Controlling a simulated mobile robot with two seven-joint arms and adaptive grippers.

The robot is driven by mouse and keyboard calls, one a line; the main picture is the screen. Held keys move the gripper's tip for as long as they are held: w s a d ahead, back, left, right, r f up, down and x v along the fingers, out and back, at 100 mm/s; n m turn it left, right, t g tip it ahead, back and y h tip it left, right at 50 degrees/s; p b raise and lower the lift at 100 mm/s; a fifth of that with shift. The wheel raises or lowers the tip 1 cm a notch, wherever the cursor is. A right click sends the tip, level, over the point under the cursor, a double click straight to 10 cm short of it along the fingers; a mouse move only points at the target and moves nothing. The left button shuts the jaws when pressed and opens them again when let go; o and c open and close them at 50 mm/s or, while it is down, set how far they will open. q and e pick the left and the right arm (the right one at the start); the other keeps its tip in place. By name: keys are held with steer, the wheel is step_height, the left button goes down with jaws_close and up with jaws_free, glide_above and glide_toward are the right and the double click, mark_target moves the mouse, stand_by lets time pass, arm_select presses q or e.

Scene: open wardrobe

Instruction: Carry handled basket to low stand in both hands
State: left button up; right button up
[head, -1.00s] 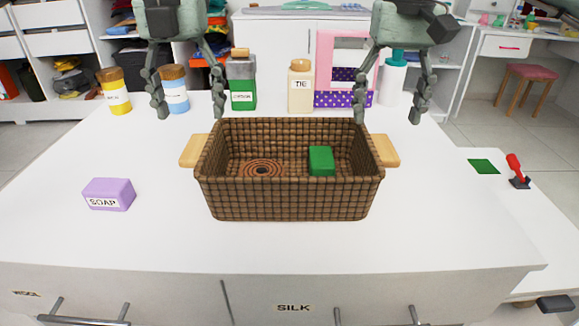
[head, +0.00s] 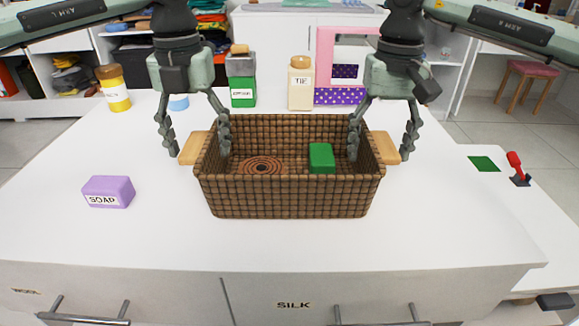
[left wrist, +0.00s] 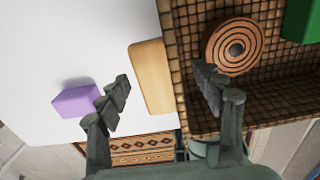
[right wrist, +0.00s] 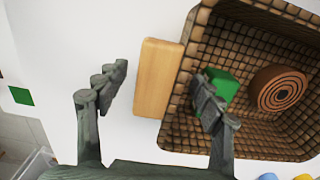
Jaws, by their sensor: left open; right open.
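The brown woven basket (head: 285,196) stands upright on the white table, with a wooden handle at each end. It holds a ringed brown disc (head: 262,167) and a green block (head: 321,157). My left gripper (head: 198,152) is open, its fingers on either side of the left handle (head: 190,148), one of them inside the basket. The left handle also shows between the fingers in the left wrist view (left wrist: 152,75). My right gripper (head: 381,154) is open around the right handle (head: 390,148), which the right wrist view also shows (right wrist: 157,78).
A purple soap block (head: 109,191) lies left of the basket. A yellow jar (head: 114,88), a green-labelled container (head: 241,80) and a TIE bottle (head: 300,83) stand behind it. A lower white surface at the right bears a green square (head: 484,164) and a red-handled item (head: 516,166).

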arm_select(q)
jaws_close()
arm_select(e)
jaws_close()
arm_select(q)
steer(key=shift+r, duration=0.15)
arm_select(e)
steer(key=shift+r, duration=0.15)
